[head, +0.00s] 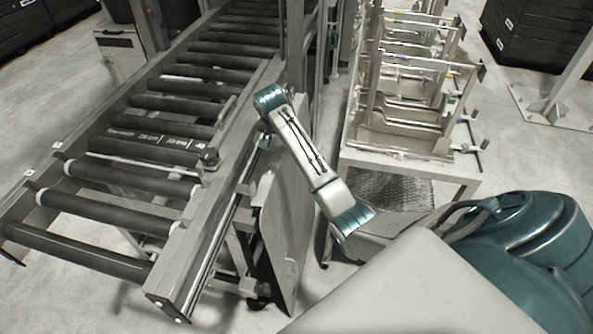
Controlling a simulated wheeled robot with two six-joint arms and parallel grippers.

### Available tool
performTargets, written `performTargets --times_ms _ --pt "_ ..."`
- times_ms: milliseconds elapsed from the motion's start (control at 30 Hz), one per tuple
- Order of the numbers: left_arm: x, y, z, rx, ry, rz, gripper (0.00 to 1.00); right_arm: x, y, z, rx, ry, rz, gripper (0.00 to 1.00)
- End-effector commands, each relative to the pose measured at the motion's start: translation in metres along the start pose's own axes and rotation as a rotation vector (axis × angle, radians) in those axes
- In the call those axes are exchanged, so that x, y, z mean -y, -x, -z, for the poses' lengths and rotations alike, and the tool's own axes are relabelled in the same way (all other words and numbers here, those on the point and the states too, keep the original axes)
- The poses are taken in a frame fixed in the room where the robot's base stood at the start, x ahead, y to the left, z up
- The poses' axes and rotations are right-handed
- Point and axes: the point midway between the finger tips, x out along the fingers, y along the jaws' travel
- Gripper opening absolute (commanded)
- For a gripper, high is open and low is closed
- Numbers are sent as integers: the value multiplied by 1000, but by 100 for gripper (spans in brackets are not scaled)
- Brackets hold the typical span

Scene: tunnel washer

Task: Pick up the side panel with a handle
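A flat light-grey panel (287,230), which looks like the side panel, stands nearly upright along the right side of the roller conveyor. A small marking or cut-out shows near its lower right edge; I cannot make out its handle clearly. My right arm comes in from the right and reaches over the panel to its upper end. The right gripper (264,140) is small and partly hidden under the teal wrist joint, close to the panel's top. I cannot tell whether it touches the panel or whether its fingers are open. My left gripper is out of view.
The roller conveyor (150,140) fills the left side. A metal table (395,160) with rack-like frames stands right of the panel, with a narrow gap of floor between. Black crates (540,32) stand at the back right. A metal post (298,50) rises behind my wrist.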

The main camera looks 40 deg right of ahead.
Motion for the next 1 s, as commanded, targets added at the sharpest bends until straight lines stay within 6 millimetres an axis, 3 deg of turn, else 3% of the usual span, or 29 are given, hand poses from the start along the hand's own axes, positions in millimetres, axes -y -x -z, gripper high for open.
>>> performTargets --times_ms 267,600,1000 --pt "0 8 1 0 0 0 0 0 -21 1 2 0 -2 62" --pt "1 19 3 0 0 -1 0 2 -62 3 1 1 0 62" --pt "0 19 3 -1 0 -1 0 2 -66 3 0 1 1 62"
